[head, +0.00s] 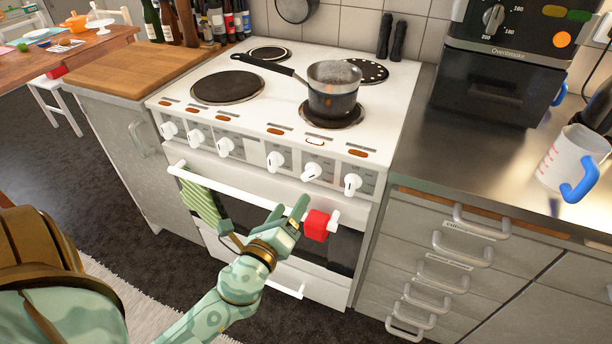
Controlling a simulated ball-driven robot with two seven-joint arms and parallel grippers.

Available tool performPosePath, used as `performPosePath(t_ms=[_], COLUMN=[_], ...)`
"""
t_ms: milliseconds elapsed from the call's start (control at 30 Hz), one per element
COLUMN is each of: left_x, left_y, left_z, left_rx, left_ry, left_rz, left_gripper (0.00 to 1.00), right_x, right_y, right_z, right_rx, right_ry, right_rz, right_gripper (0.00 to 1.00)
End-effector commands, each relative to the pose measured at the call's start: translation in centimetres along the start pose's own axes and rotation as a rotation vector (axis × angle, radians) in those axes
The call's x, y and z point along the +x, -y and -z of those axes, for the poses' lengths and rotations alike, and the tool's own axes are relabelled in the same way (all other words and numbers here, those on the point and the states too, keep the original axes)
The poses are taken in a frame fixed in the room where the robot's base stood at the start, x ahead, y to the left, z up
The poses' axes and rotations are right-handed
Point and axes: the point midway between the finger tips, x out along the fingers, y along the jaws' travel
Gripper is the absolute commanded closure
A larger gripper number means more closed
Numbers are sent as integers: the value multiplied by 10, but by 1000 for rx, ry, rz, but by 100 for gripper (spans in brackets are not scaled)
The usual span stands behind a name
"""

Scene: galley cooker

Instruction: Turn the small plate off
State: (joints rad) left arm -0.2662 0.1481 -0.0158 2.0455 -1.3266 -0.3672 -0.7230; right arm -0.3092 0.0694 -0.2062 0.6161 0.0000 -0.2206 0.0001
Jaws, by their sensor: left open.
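The white cooker (300,60) has a row of several white knobs along its front, including two left knobs (168,130) (193,138), a middle knob (275,160), another (311,171) and the rightmost knob (352,184). A small plate (268,54) lies bare at the back left. The front right plate (332,116) is mostly hidden under a saucepan (333,98). The knob settings are too small to read. My left gripper (288,211) is open and empty, in front of the oven door and below the knobs. My right gripper is not in view.
A white rail (235,187) crosses the oven door below the knobs. A green striped towel (203,212) and a red item (316,225) hang there. The pan handle (262,63) points to the back left. Drawer handles (462,250) stick out at right.

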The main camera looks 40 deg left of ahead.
Motion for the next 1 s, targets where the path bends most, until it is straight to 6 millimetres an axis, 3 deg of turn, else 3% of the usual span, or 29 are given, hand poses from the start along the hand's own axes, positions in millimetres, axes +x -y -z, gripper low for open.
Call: performPosePath(t_ms=[200,400,600,833,867,1000], left_x=[57,90,102,103,103,103], left_y=[0,-1,-1,-1,-1,-1], left_z=[-1,1,1,1,1,1], left_rx=[1,0,0,-1,-1,-1], left_ry=[2,-1,-2,-2,-2,-2], left_rz=[1,0,-1,-1,-1,-1], left_gripper=[33,33,33,33,38,77], right_x=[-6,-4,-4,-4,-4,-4], right_y=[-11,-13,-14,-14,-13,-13], right_z=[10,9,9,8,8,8], right_rx=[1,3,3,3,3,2], right_ry=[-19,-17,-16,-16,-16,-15], right_rz=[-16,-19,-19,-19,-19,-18], right_gripper=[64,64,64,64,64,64])
